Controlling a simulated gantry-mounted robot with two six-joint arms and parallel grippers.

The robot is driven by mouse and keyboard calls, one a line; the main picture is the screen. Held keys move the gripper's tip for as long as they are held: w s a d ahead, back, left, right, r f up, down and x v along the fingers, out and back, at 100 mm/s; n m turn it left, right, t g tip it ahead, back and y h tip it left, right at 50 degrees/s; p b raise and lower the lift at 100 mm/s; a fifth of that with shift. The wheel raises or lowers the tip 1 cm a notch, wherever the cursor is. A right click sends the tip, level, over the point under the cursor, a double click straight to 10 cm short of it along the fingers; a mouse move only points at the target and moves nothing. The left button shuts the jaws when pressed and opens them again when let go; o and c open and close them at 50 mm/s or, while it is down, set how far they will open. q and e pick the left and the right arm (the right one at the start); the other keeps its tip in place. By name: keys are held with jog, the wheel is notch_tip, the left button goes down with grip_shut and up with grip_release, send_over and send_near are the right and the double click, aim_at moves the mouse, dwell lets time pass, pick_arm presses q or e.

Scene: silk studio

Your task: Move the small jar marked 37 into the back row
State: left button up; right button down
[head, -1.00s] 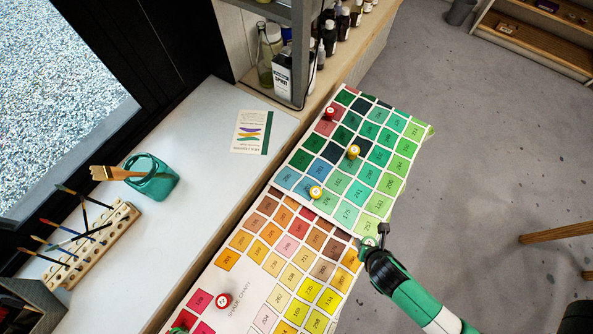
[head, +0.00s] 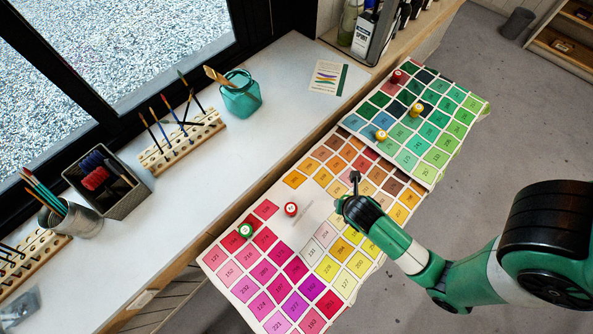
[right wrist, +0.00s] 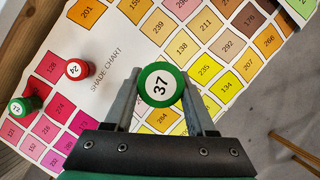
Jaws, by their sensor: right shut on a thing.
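The small jar marked 37 (right wrist: 161,84) has a green lid with a white label and shows upright between my right fingers in the right wrist view. My right gripper (right wrist: 158,88) is shut on it, one finger at each side. In the head view my right gripper (head: 355,182) is over the orange patches of the shade chart (head: 293,233); the jar cannot be made out there. My left gripper is not in view.
A red jar (head: 291,209) and a green jar (head: 245,230) stand on the chart. Two yellow jars (head: 381,135) (head: 417,109) and a red jar (head: 396,76) stand on the green sheet (head: 436,158). Brush racks (head: 181,143) and a teal pot (head: 241,97) line the sill.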

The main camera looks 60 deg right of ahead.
jog(key=shift+s+d+f, duration=0.1)
jog(key=shift+s+d, duration=0.15)
jog(key=shift+d, duration=0.4)
jog(key=w+d+f+b, duration=0.2)
jog(key=w+d+f, duration=0.15)
jog(key=w, duration=0.55)
jog(key=b, duration=0.1)
send_over(313, 187)
jog(key=s+a, duration=0.1)
jog(key=a, duration=0.1)
notch_tip(313, 187, down, 6)
jog(key=shift+s+d+r, duration=0.15)
jog(key=shift+r, duration=0.05)
jog(key=shift+w+d+f, duration=0.1)
jog(key=shift+w+f, duration=0.1)
jog(key=shift+w+f+b, duration=0.2)
jog(key=shift+f+b, duration=0.1)
jog(key=shift+b, duration=0.05)
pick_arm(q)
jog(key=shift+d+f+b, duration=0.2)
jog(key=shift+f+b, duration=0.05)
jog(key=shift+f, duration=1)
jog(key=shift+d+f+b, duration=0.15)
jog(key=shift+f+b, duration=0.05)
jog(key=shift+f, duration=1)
pick_arm(e)
jog(key=shift+f, duration=1.45)
jog(key=shift+f, duration=0.1)
jog(key=shift+c, duration=1.1)
grip_release()
